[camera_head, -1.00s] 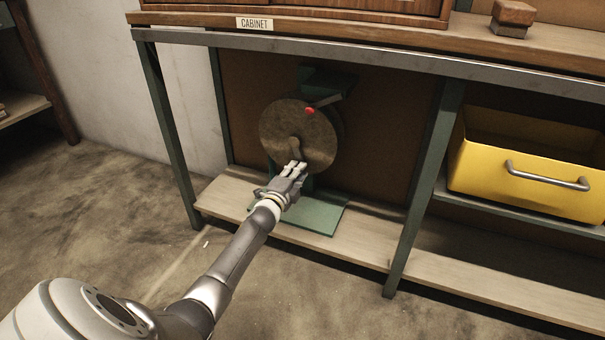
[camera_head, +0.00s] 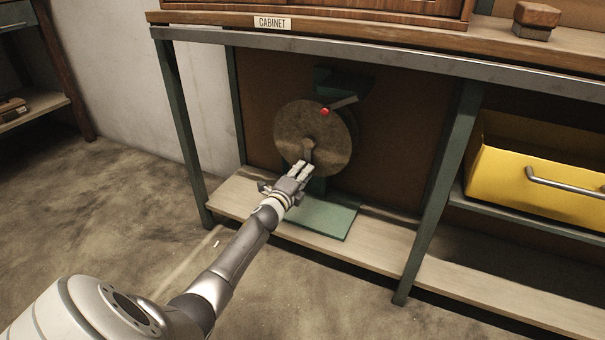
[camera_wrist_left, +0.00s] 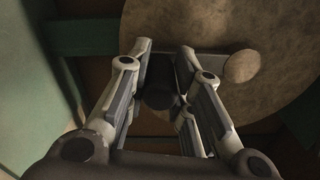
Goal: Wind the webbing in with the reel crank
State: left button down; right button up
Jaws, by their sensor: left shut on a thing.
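The reel (camera_head: 330,138) is a round, brownish disc on a green stand, on the low shelf under the bench. Its crank arm (camera_head: 309,150) runs down from the hub toward my gripper. My left gripper (camera_head: 302,170) is in front of the reel's lower part, shut on the crank handle. In the left wrist view the dark handle (camera_wrist_left: 160,86) sits between the two fingers, and the crank arm (camera_wrist_left: 210,62) leads right to a round hub (camera_wrist_left: 241,66). A red-knobbed lever (camera_head: 325,112) is at the reel's upper part. No webbing can be made out. My right gripper is not in view.
A bench leg (camera_head: 187,140) stands left of the reel and another bench leg (camera_head: 437,190) right of it. The bench edge (camera_head: 330,56) passes above. A yellow drawer bin (camera_head: 500,178) is at the right. The floor in front is clear.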

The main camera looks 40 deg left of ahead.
pick_arm(q)
jog(key=c, duration=1.3)
grip_release()
jog(key=shift+o, duration=0.2)
jog(key=v, duration=1.2)
